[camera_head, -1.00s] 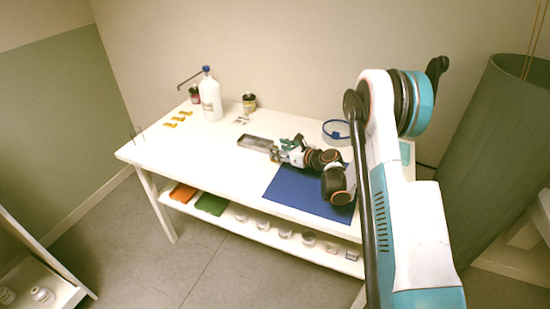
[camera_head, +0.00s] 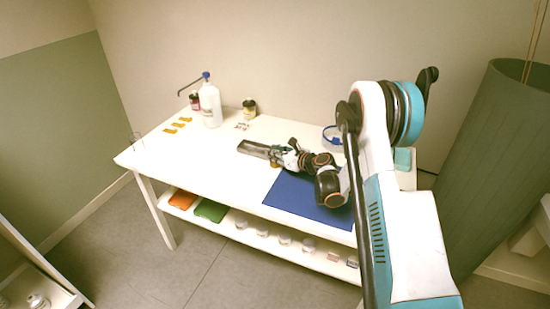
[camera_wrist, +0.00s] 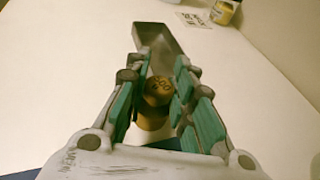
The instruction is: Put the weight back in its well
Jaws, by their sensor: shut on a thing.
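The weight's lower part is shadowed and partly hidden by the fingers. In the head view, my gripper (camera_head: 280,154) is low over the table, by the right end of the tray (camera_head: 253,147); the weight cannot be made out there. I cannot identify its well in either view.
A blue mat (camera_head: 295,200) lies under my arm on the white table (camera_head: 200,158). A blue-rimmed dish (camera_head: 333,137) is right of my gripper. The table's left middle is clear.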

